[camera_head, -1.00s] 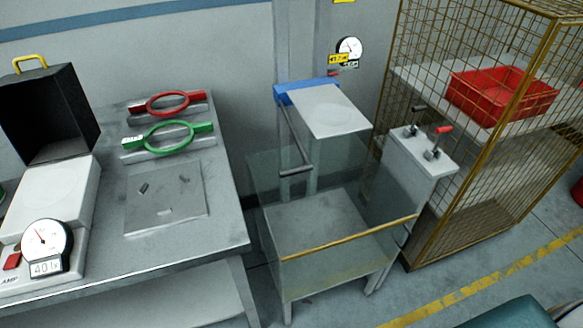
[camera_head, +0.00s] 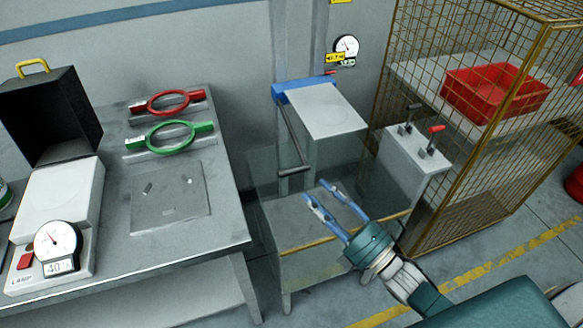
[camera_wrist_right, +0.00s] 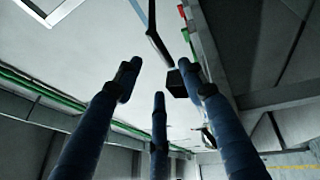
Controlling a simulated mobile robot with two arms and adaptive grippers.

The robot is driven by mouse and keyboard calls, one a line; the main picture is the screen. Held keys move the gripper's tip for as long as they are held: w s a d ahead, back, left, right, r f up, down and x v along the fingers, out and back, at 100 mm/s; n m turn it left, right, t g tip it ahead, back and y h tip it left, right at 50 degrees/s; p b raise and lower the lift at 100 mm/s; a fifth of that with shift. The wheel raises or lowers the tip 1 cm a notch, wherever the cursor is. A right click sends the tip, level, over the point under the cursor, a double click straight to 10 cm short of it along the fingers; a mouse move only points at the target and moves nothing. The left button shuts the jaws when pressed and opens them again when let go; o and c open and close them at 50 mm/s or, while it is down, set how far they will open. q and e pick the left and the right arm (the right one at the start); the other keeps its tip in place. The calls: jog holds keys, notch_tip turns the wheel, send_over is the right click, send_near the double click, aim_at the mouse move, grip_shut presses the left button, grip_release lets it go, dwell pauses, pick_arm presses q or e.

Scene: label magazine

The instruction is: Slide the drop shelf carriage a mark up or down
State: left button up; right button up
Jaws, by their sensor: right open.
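The drop shelf carriage is a pale grey shelf plate (camera_head: 322,110) with a blue back edge (camera_head: 302,89), mounted on a grey upright column against the wall. A dark handle bar (camera_head: 290,142) runs down from its left side and ends in a short grip (camera_head: 293,170). My right gripper (camera_head: 324,189) is open and empty, below and to the right of that grip, apart from it in the picture. In the right wrist view the open fingers (camera_wrist_right: 157,85) point up, with a dark bar (camera_wrist_right: 156,38) and a black block beyond them. My left gripper is out of view.
A clear-sided stand with a yellow front bar (camera_head: 310,245) lies below the shelf. A lever box (camera_head: 413,150) and a wire cage (camera_head: 470,180) with a red bin (camera_head: 493,92) are at the right. A grey table (camera_head: 225,200) is at the left.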

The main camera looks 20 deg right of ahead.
aim_at(294, 173)
jog(key=p+x, duration=0.2)
jog(key=x, duration=0.8)
jog(key=shift+w+f, duration=0.15)
jog(key=shift+w, duration=0.05)
jog(key=shift+c, duration=0.2)
grip_shut()
jog(key=shift+f, duration=0.15)
